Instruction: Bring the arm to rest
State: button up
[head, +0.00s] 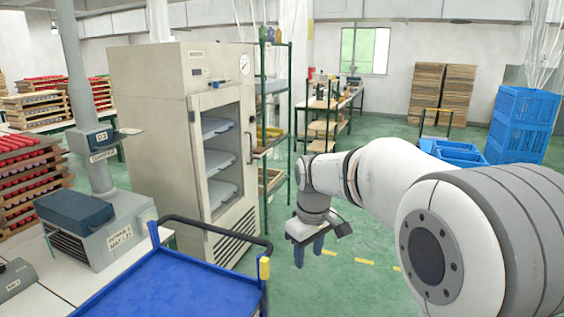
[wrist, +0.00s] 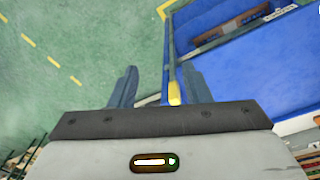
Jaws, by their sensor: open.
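My arm (head: 385,175) reaches in from the right in the head view, and its white links bend down to the wrist. My gripper (head: 308,248) hangs pointing down over the green floor, right of the blue cart. In the wrist view my gripper (wrist: 160,88) has its two blue-grey fingers spread apart, with nothing between them held. The cart's edge and a yellow piece show beyond and between the fingers.
A blue cart (head: 165,288) with a dark handle stands at the front, left of my gripper. A green-framed shelf (head: 290,120) is beyond. Blue crates (head: 522,120) stack at right.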

jog(key=s+d+f+m+t, duration=0.1)
jog(key=s+d+m, duration=0.3)
jog(key=s, duration=0.7)
jog(key=s+d+f+m, duration=0.1)
jog(key=s+d+m, duration=0.3)
jog(key=s, duration=0.7)
jog(key=shift+d+f+t, duration=0.35)
jog(key=shift+d+t, duration=0.05)
jog(key=shift+d, duration=0.25)
